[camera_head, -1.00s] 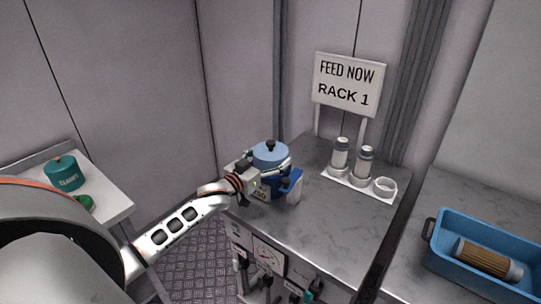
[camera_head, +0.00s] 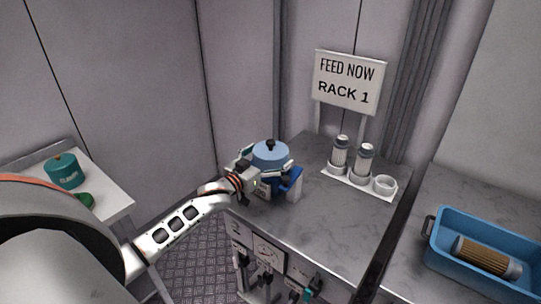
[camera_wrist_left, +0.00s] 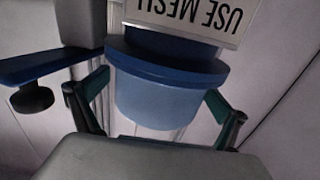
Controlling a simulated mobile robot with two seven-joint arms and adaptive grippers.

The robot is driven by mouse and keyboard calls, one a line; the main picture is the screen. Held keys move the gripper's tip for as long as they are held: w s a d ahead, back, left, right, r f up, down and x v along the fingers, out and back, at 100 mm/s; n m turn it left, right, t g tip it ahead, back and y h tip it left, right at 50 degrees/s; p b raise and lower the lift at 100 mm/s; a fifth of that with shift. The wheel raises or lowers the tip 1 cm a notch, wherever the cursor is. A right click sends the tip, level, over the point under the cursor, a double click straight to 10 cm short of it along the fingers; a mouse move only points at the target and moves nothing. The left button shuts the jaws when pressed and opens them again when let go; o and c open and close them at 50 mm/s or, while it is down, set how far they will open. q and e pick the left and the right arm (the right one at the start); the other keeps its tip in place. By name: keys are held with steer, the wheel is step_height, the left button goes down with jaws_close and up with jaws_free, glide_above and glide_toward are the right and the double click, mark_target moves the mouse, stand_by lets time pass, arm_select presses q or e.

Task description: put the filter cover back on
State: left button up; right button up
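The light blue filter cover (camera_head: 270,153), with a black knob on top, sits upright on the dark blue filter housing (camera_head: 290,184) on the grey counter. In the left wrist view, which is upside down, the cover (camera_wrist_left: 155,98) meets a darker blue rim (camera_wrist_left: 165,62) beside a "USE MESH" label. My left gripper (camera_head: 265,165) is at the cover, one finger on each side. Its fingers are spread, and the wrist view shows narrow gaps between them and the cover. The knob is hidden there. My right gripper is not in view.
A blue lever (camera_wrist_left: 40,68) with a black knob sticks out beside the housing. A blue bin (camera_head: 440,262) with a pleated filter cartridge (camera_head: 486,256) stands at right. Bottles in a white holder (camera_head: 358,186) stand behind. A side table (camera_head: 108,198) holds a teal canister (camera_head: 65,172).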

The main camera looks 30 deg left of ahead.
arm_select(q)
steer(key=shift+s+f, duration=0.1)
steer(key=shift+s, duration=0.45)
steer(key=s, duration=1.1)
steer(key=shift+a, duration=0.45)
steer(key=shift+w, duration=0.1)
steer(key=s+d+f+g, duration=0.1)
steer(key=f, duration=0.1)
steer(key=s+d+f+m+y, duration=0.1)
steer(key=f, duration=0.1)
steer(key=s+d+f+g, duration=0.1)
steer(key=s+d+f, duration=0.1)
steer(key=shift+g, duration=0.3)
steer(key=s+d+f+m+g+y, duration=0.2)
steer(key=s+f+m+g, duration=0.15)
steer(key=s, duration=0.65)
steer(key=s+d+f+m+g+y, duration=0.25)
steer(key=s+g, duration=0.25)
steer(key=s, duration=0.5)
steer(key=w+d+f+n+t+h, duration=0.2)
steer(key=d+f+h, duration=0.5)
steer(key=d+f, duration=0.6)
steer(key=shift+w+d+f+n+t, duration=0.15)
steer(key=shift+d+f+n+t, duration=0.15)
steer(key=shift+d+n+t, duration=0.6)
